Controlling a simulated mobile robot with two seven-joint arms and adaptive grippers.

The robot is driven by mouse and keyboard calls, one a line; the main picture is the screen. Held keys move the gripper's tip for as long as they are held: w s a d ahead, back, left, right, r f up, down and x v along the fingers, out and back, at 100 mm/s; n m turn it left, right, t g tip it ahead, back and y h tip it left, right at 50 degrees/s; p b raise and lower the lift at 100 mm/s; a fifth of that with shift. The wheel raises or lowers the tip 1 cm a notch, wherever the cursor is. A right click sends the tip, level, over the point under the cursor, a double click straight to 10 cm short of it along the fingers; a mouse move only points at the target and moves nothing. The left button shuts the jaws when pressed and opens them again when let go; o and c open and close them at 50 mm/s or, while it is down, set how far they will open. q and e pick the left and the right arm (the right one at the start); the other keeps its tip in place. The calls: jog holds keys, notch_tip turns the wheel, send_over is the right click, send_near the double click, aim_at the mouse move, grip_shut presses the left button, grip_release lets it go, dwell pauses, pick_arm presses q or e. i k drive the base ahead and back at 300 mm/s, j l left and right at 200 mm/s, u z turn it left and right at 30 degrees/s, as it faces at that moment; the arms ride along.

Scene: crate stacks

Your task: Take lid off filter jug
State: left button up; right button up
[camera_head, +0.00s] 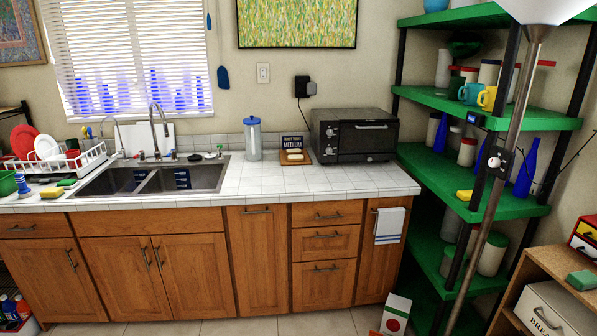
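The filter jug (253,143) stands upright on the tiled counter, between the sink and the toaster oven. It looks like a tall, clear or greyish cylinder. Its blue lid (252,121) sits on top of it. No gripper or arm of mine shows in the head view, so I cannot see whether either is open or shut.
The white tiled counter (338,179) is clear in front of the jug. A double sink (228,172) lies to the left, with a tall faucet. A small sign (293,142) and a black toaster oven (353,136) stand right of the jug. A green shelf (470,190) and lamp pole stand at right.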

aim_at(251, 121)
jog(key=i+u, duration=0.3)
jog(key=i+l+u, duration=0.3)
jog(key=i, duration=0.2)
jog(key=i+l+u, duration=0.3)
jog(key=i+j, duration=0.1)
